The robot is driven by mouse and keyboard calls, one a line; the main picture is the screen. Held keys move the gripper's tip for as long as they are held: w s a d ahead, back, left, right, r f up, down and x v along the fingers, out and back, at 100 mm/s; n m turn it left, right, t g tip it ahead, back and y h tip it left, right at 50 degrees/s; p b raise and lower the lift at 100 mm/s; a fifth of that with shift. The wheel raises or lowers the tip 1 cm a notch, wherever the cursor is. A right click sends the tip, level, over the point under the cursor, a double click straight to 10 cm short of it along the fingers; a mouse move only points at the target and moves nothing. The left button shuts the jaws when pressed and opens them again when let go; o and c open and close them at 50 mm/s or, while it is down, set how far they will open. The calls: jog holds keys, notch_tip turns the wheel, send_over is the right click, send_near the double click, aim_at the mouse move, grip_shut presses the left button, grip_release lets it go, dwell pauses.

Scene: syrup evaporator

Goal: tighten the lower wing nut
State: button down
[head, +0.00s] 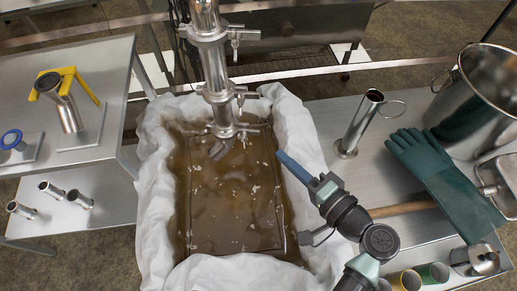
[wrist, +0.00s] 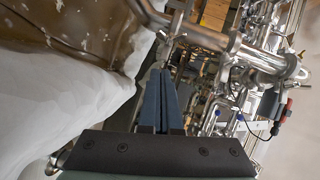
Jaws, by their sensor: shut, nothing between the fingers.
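A polished vertical pipe (head: 212,62) with clamps stands over the liquid-filled pan in the head view. The upper clamp (head: 203,33) has a wing nut (head: 235,38) on its right. The lower clamp (head: 218,93) also has a small wing nut (head: 241,97) on its right side. The pipe (wrist: 205,37) crosses the top of the wrist view, where I cannot tell the wing nuts apart. My gripper (head: 281,154) has blue fingers and is shut and empty, right of and below the lower clamp, apart from it. Its closed fingertips (wrist: 161,72) also show in the wrist view.
The pan of brown liquid (head: 225,190) is lined with white cloth (head: 153,135). A left table (head: 105,60) holds a yellow-handled fitting (head: 67,100).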

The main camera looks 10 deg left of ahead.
aim_at(246, 146)
jog(key=w+a+f, duration=0.1)
jog(key=w+a, duration=0.1)
jog(key=a, duration=0.4)
jog(key=shift+w+a+f, duration=0.25)
jog(key=shift+a+f, duration=0.05)
jog(key=shift+f, duration=0.1)
jog(key=shift+a+f, duration=0.35)
jog(key=shift+a, duration=0.15)
jog(key=shift+s+b, duration=0.1)
jog(key=shift+b, duration=0.2)
